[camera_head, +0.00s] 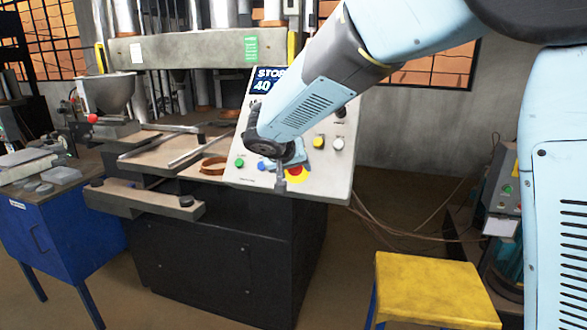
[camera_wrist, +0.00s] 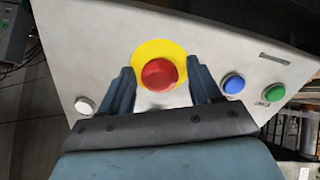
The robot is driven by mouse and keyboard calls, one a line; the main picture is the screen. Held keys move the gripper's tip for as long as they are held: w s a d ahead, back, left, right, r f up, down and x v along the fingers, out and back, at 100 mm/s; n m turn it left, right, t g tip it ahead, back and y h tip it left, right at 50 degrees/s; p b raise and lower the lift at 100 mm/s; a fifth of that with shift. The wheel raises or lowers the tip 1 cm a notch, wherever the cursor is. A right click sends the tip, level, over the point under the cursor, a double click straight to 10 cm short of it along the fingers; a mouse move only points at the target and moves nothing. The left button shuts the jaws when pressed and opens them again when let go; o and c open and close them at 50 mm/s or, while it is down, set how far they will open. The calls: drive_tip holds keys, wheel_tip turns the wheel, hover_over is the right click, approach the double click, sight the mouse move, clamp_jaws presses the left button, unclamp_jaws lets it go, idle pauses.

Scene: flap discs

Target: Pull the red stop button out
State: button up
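The red stop button (camera_wrist: 159,74) is a round red head on a yellow disc (camera_wrist: 146,49), set in the sloping grey control panel (camera_wrist: 95,60). In the head view the red stop button (camera_head: 295,170) shows only in part, behind my gripper (camera_head: 284,180). In the wrist view my gripper (camera_wrist: 159,88) is open, with one dark finger on each side of the button. The button lies between the fingers, with a gap visible on both sides. I cannot tell how deep the fingertips reach along the button.
A blue button (camera_wrist: 232,83) and a green button (camera_wrist: 274,92) sit right of my fingers, and a white button (camera_wrist: 85,105) left. The panel belongs to a large press (camera_head: 205,50). A yellow stool (camera_head: 425,285) stands at front right. A blue cabinet (camera_head: 55,240) stands left.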

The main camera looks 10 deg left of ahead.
clamp_jaws()
drive_tip(key=shift+v, duration=0.8)
drive_tip(key=shift+a, duration=0.1)
drive_tip(key=shift+o, duration=0.4)
unclamp_jaws()
drive_tip(key=d+v, duration=0.1)
drive_tip(key=v, duration=1.2)
drive_tip(key=shift+s+a+r, duration=0.2)
drive_tip(key=shift+s+a, duration=0.15)
drive_tip(key=shift+a, duration=0.15)
